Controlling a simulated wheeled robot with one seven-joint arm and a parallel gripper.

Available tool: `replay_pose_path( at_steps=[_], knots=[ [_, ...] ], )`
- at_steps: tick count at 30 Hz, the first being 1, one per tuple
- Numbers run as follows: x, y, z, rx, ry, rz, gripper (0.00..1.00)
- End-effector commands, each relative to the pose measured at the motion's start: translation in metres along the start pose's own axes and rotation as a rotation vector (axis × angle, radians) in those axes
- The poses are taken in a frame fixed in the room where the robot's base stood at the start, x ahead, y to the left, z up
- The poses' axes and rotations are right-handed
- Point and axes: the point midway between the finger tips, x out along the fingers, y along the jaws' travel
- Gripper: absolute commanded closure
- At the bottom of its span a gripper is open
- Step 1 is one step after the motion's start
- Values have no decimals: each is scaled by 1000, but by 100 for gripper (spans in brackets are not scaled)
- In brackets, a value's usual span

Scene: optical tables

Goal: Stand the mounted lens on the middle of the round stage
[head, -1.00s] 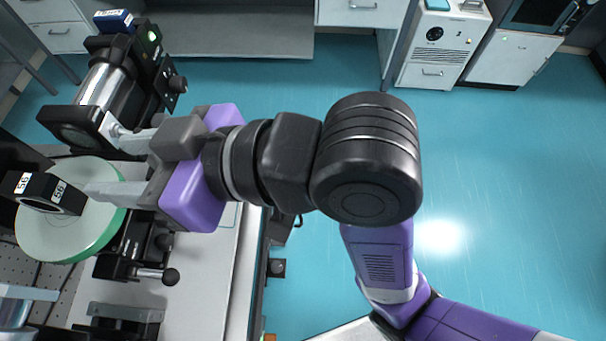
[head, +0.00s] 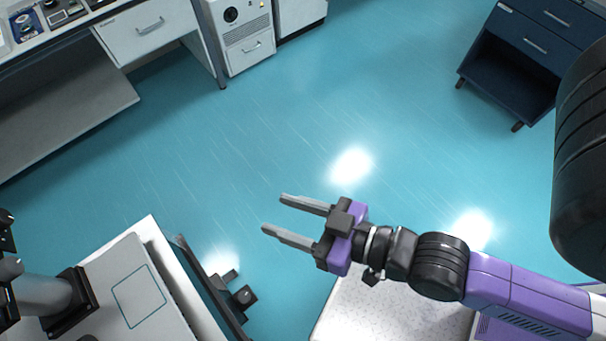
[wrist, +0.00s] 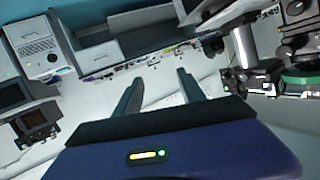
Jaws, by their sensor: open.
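My gripper (head: 274,214) is open and empty over the blue floor in the head view, its two grey fingers pointing left. The wrist view also shows it open (wrist: 160,78), with nothing between the fingers. A green rim at the right edge of the wrist view looks like part of the round stage (wrist: 303,80), well apart from my fingers. The stage is out of the head view. I cannot make out the mounted lens in either current view; dark fittings crowd the area above the green rim.
A pale table corner (head: 108,288) with a square outline (head: 139,296) is at the lower left, with a dark fitting (head: 243,297) beside its edge. A dark blue cabinet (head: 535,45) stands at upper right, a white drawer bench (head: 148,32) at upper left. Floor between is clear.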

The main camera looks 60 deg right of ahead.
Motion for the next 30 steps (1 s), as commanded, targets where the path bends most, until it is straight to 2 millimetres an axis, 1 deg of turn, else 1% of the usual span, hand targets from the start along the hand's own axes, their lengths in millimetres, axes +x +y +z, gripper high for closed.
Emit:
replay_pose_path(
  at_steps=[1,3,6,9,14,20,23,30],
  knots=[
    [-19,9,7,-24,-8,25,53],
    [-40,17,9,-59,-1,48,53],
    [-63,23,10,-101,7,66,53],
    [-77,26,9,-127,13,74,53],
    [-84,27,7,-141,18,76,53],
    [-84,27,7,-141,19,75,53],
    [-82,28,12,-140,19,75,53],
    [-82,27,10,-140,19,75,53]
  ],
)
